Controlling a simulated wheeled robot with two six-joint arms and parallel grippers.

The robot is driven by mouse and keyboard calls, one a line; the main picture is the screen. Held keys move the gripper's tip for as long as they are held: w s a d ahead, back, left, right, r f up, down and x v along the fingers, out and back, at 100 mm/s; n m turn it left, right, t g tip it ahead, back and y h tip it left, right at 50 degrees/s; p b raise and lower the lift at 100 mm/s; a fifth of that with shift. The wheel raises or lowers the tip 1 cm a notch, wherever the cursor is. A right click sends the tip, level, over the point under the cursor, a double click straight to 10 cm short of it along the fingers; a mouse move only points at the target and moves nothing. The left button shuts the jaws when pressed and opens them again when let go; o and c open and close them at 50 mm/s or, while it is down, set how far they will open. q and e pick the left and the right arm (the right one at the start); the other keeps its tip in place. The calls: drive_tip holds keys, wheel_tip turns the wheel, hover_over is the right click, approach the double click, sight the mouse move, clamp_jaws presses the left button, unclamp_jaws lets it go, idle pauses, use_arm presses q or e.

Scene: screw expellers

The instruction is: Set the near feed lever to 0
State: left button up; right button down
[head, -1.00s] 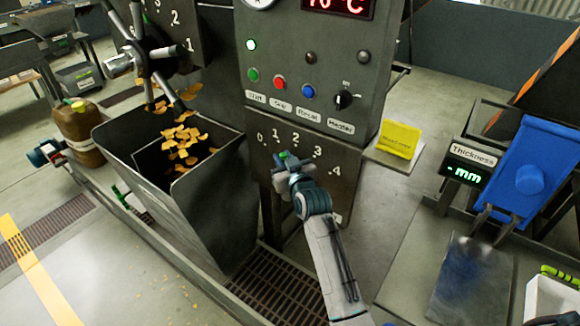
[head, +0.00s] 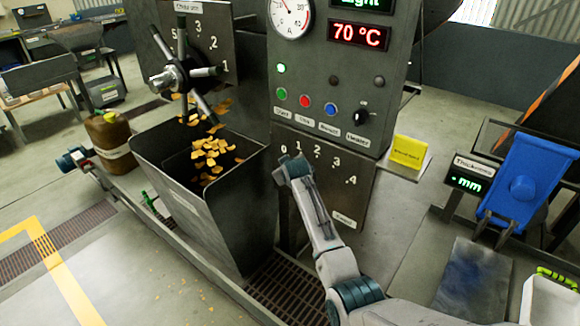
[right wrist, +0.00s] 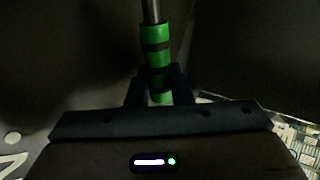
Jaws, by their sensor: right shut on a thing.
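The near feed lever has a green and black banded grip (right wrist: 157,52) on a metal rod, seen in the right wrist view. My right gripper (right wrist: 152,88) is shut around the lower part of this grip. In the head view my right gripper (head: 290,168) is at the upper left of the near scale plate (head: 335,207), just below and right of the 0 mark. The scale runs from 0 at the left to 4 at the right. The arm hides the lever and its pivot there, so its exact pointing cannot be told. My left gripper is out of view.
A hopper (head: 190,222) with orange flakes stands left of the plate. Above are a numbered dial with a spoked handle (head: 185,75) and a control panel (head: 335,80) with buttons and a knob. A yellow sign (head: 408,151) and a blue unit (head: 525,185) are at the right.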

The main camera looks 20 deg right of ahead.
drive_tip(key=shift+w+a+f, duration=0.1)
drive_tip(key=shift+f, duration=0.15)
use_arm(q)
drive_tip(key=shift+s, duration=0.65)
use_arm(e)
drive_tip(key=c, duration=1.6)
unclamp_jaws()
drive_tip(key=shift+c, duration=0.2)
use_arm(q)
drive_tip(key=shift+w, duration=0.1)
use_arm(e)
drive_tip(key=shift+w+f, duration=0.1)
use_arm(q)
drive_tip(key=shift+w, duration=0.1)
use_arm(e)
drive_tip(key=shift+a, duration=0.1)
use_arm(q)
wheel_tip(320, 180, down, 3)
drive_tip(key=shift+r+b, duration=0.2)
drive_tip(key=shift+b, duration=1.05)
use_arm(e)
drive_tip(key=v, duration=1)
drive_tip(key=shift+s+a+r, duration=0.1)
drive_tip(key=shift+s+r, duration=0.1)
drive_tip(key=shift+r, duration=0.15)
